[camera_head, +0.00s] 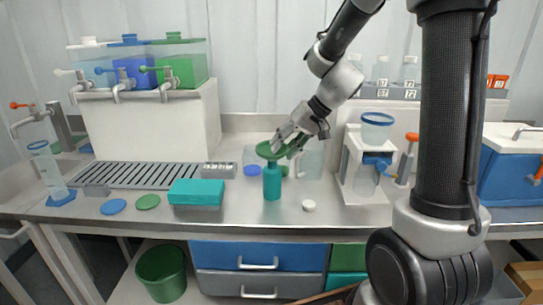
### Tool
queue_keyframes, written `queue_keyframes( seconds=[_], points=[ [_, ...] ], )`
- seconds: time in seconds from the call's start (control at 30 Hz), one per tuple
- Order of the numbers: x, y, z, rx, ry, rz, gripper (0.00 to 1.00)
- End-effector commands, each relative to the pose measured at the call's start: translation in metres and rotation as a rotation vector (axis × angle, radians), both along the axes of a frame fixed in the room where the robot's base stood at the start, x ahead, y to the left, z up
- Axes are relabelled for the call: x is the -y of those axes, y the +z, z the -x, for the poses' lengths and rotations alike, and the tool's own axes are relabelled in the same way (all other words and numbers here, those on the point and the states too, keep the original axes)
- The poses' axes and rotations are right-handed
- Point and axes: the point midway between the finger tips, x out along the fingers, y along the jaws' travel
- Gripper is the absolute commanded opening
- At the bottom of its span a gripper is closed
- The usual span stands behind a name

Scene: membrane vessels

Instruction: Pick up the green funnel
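The green funnel (268,151) is at the middle of the bench, wide rim up, directly above the teal bottle (272,183). I cannot tell whether its stem sits in the bottle's neck. The bottle stands upright on the bench. My gripper (285,143) reaches down from the upper right, with its fingers at the right side of the funnel's rim. The fingers overlap the funnel in this view, and their gap is too small to make out. I cannot tell whether they touch or grip the rim.
A teal box (196,192) lies left of the bottle, and a white cap (309,205) lies to its right. Clear containers (312,160) stand behind. A white stand (350,170) with a blue-rimmed vessel (376,130) is to the right. The bench front is mostly clear.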

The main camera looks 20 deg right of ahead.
Motion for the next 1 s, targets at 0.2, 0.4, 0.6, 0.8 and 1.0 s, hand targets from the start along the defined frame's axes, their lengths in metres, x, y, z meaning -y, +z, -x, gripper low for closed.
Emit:
queue_keyframes(
  seconds=[0.2,0.4,0.6,0.8,1.0],
  points=[
    [-0.001,-0.001,-0.001,0.001,0.000,0.001,0.38],
    [-0.001,-0.001,-0.001,0.001,-0.001,0.000,0.05],
    [-0.001,-0.001,0.000,0.001,-0.001,0.001,0.00],
    [-0.001,-0.001,0.000,0.001,0.000,0.001,0.00],
    [-0.001,0.023,-0.001,0.007,0.001,0.001,0.00]
  ],
)
